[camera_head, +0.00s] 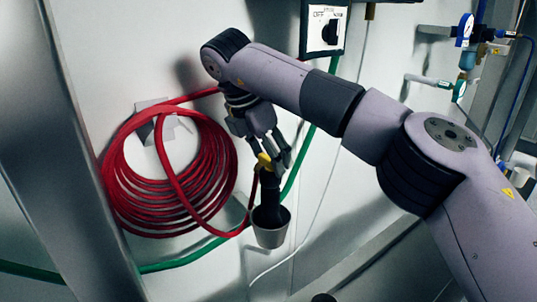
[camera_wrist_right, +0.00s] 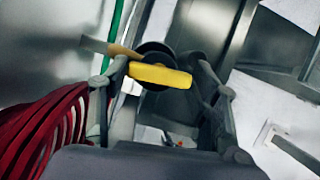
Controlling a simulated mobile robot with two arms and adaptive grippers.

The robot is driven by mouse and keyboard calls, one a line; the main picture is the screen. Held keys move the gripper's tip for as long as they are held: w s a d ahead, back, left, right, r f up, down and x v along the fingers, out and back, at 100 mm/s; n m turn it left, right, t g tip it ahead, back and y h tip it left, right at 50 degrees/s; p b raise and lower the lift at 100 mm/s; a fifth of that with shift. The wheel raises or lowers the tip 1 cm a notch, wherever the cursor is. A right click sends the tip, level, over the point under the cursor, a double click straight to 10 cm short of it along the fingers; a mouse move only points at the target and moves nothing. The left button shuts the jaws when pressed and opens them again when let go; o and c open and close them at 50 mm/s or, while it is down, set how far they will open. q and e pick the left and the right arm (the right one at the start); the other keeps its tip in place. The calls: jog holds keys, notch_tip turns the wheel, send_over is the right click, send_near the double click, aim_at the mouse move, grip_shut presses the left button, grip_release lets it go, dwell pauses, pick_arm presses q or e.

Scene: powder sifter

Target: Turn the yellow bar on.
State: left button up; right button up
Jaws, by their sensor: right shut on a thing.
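The yellow bar (camera_head: 265,160) is a small lever at the top of a dark nozzle that ends in a grey cup (camera_head: 271,234). In the right wrist view the yellow bar (camera_wrist_right: 160,76) lies across the space between the fingers, in front of a dark round part. My right gripper (camera_head: 272,152) reaches down to it from above and is shut on it. The fingers of the right gripper also show in the wrist view (camera_wrist_right: 160,85). They partly hide the bar in the head view. My left gripper is not in view.
A coiled red hose (camera_head: 170,175) hangs on the wall left of the nozzle. A green hose (camera_head: 190,259) runs behind it.

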jog(key=o, duration=1.2)
jog(key=shift+c, duration=0.2)
jog(key=v, duration=1.2)
jog(key=shift+c, duration=0.4)
